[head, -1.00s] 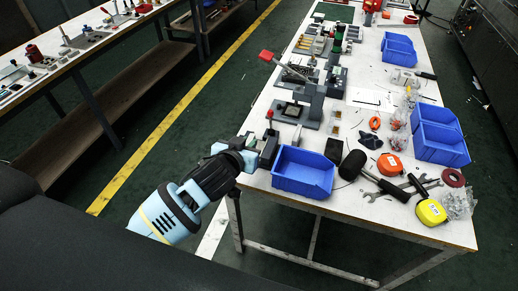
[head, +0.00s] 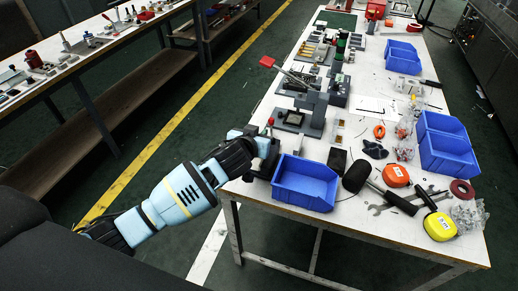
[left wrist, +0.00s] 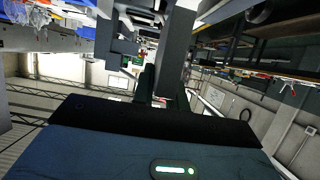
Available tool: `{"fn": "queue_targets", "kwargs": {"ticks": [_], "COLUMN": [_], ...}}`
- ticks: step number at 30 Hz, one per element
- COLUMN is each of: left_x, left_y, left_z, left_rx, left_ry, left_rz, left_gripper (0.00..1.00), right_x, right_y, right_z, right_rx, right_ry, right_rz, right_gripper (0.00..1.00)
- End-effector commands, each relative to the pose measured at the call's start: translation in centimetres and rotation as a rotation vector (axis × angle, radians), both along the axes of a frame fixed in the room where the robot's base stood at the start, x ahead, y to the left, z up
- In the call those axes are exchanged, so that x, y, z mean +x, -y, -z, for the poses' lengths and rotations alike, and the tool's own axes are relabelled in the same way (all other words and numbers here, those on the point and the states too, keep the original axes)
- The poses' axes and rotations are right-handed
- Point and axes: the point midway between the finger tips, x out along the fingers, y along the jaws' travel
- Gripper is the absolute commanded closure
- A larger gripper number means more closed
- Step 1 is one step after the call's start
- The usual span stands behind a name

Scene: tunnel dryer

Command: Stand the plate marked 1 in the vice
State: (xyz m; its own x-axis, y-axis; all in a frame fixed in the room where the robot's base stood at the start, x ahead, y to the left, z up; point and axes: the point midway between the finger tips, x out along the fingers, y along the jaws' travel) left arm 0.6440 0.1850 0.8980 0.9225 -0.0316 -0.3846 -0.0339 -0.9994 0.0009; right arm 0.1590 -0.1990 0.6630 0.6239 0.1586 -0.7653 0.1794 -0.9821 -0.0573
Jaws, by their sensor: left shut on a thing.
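My left gripper (head: 262,158) is at the near left corner of the bench, just left of a blue open bin (head: 305,183). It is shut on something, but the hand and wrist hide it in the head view. I cannot make out the plate marked 1 or its number. A small dark fixture with a red knob (head: 271,121) stands right beside the gripper; I cannot tell whether it is the vice. In the left wrist view my dark gripper body fills the bottom, and a thick grey bar (left wrist: 176,45) rises above it. My right gripper is not in view.
A grey press-like stand (head: 313,113) is behind the gripper, with a red-handled lever (head: 267,62) beyond it. A black mallet (head: 356,172), a yellow tape measure (head: 440,226) and blue bins (head: 445,145) crowd the right side.

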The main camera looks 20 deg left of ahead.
Motion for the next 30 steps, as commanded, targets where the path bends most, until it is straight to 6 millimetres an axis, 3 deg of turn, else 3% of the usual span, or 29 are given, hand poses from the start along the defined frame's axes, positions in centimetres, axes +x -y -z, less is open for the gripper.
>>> {"fn": "queue_targets", "kwargs": {"ticks": [3,11,19,30], "left_x": [0.0,0.1,0.0,0.0], "left_y": [0.0,0.0,0.0,0.0], "left_z": [1.3,1.8,5.1,5.5], "left_rx": [0.0,0.0,0.001,-0.002], "left_ry": [0.002,0.003,0.001,0.003], "left_rz": [0.0,0.0,0.0,0.0], "left_gripper": [1.0,1.0,1.0,1.0], "right_x": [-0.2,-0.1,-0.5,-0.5], "right_y": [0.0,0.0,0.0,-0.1], "right_z": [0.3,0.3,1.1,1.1], "right_rx": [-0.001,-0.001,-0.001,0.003], "right_ry": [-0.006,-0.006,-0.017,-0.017], "right_rz": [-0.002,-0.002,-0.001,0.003], "right_gripper": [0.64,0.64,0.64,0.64]}}
